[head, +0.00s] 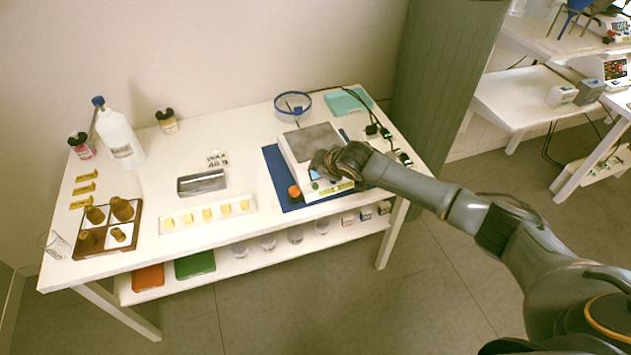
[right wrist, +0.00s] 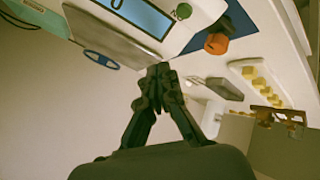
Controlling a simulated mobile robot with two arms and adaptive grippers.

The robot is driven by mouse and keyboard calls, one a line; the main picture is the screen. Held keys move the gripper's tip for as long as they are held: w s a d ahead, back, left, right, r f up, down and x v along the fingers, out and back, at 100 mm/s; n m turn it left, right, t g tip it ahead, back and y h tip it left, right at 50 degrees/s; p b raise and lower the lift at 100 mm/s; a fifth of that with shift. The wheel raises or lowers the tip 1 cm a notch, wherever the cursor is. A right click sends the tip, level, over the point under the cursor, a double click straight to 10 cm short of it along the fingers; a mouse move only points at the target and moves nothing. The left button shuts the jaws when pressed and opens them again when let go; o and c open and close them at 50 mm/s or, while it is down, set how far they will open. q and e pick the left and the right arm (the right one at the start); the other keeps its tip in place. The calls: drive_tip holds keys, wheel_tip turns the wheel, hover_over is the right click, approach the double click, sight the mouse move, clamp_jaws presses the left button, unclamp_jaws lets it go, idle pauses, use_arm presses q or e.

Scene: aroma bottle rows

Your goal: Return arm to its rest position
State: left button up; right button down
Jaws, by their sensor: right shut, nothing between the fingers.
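My right gripper (head: 322,165) is over the front part of a white bench device (head: 294,160) with a grey top plate, and hides part of its front panel. In the right wrist view my right gripper (right wrist: 160,72) shows with its two dark fingertips together and nothing between them. My left gripper is not in view.
The device stands on a blue mat (head: 272,165) with an orange-topped item (head: 294,191) at its front left. A brown tray (head: 78,251) of amber bottles, a strip of yellow blocks (head: 163,226), a metal tin (head: 202,183) and a white bottle (head: 118,135) are farther left. Floor (head: 430,290) is open in front.

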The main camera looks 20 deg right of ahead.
drive_tip(key=shift+f, duration=0.1)
drive_tip(key=s+a+f+m+g+y, duration=0.1)
drive_tip(key=s+a+f, duration=0.1)
drive_tip(key=s+a, duration=0.55)
drive_tip(key=s+a+f+m+g, duration=0.15)
drive_tip(key=s+a, duration=0.25)
drive_tip(key=s, duration=0.7)
drive_tip(key=s+d+r+m+g+h, duration=0.15)
drive_tip(key=s+d+m, duration=0.35)
drive_tip(key=s, duration=0.7)
drive_tip(key=s+d+r+m+g+h, duration=0.1)
drive_tip(key=s+d+m+h, duration=0.1)
drive_tip(key=s+d, duration=0.7)
drive_tip(key=s+a+f+g, duration=0.1)
drive_tip(key=s+f, duration=0.1)
drive_tip(key=f, duration=1.1)
drive_tip(key=s+a+f+g, duration=0.1)
drive_tip(key=f, duration=1.2)
drive_tip(key=s+d+f+g, duration=0.1)
drive_tip(key=s+d+f, duration=0.2)
drive_tip(key=s+f, duration=1.3)
drive_tip(key=shift+s+f, duration=0.4)
drive_tip(key=shift+s, duration=0.2)
